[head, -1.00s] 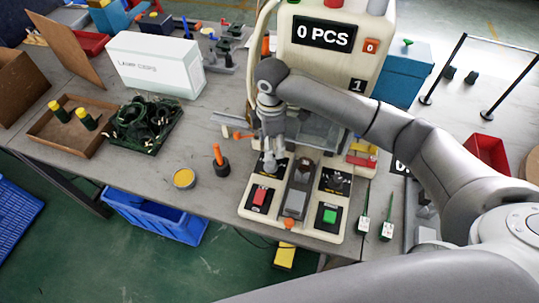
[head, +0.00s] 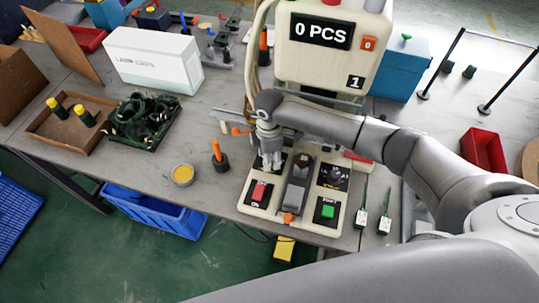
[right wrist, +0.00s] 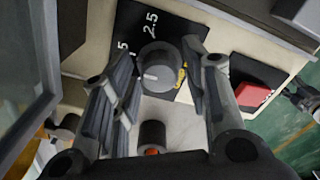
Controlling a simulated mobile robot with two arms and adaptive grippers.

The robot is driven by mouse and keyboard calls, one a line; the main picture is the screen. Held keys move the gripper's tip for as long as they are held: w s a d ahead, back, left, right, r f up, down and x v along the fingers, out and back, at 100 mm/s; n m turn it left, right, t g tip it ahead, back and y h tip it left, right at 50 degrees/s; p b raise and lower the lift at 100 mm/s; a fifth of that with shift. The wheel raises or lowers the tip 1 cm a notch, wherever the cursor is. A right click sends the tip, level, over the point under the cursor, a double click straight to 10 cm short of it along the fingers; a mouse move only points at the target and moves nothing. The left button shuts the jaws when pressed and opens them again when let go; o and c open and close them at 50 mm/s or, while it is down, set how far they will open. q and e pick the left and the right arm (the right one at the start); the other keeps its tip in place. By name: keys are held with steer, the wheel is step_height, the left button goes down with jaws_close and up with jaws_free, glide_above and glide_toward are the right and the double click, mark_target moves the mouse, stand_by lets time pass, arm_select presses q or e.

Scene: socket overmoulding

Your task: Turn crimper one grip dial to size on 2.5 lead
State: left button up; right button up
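Crimper one (head: 330,62) stands at the back of the bench, with a "0 PCS" display and a "1" label. My right gripper (head: 268,163) points down over the left dark panel of its base, hiding the dial in the head view. In the right wrist view the round grey grip dial (right wrist: 158,68) sits on a black plate marked "2.5", with another partly hidden mark beside it. The open fingers of my right gripper (right wrist: 160,60) stand either side of the dial; contact is unclear. A white line shows on the dial face. My left gripper is out of view.
A red button (head: 259,193) and a green button (head: 327,211) sit on the crimper's front. Two green leads with white tags (head: 361,217) lie to its right. An orange-handled tool in a black holder (head: 219,160) and a yellow tin (head: 183,174) stand left.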

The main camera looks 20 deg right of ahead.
steer(key=c, duration=0.7)
steer(key=shift+r, duration=0.1)
steer(key=shift+r+m+p, duration=0.1)
steer(key=shift+m+p, duration=0.4)
steer(key=shift+p, duration=0.2)
steer(key=m+p, duration=0.5)
steer(key=m, duration=0.1)
steer(key=shift+p, duration=0.3)
steer(key=m+p, duration=0.2)
steer(key=m, duration=0.1)
steer(key=shift+m+p, duration=0.6)
steer(key=shift+m, duration=0.3)
steer(key=shift+f, duration=0.2)
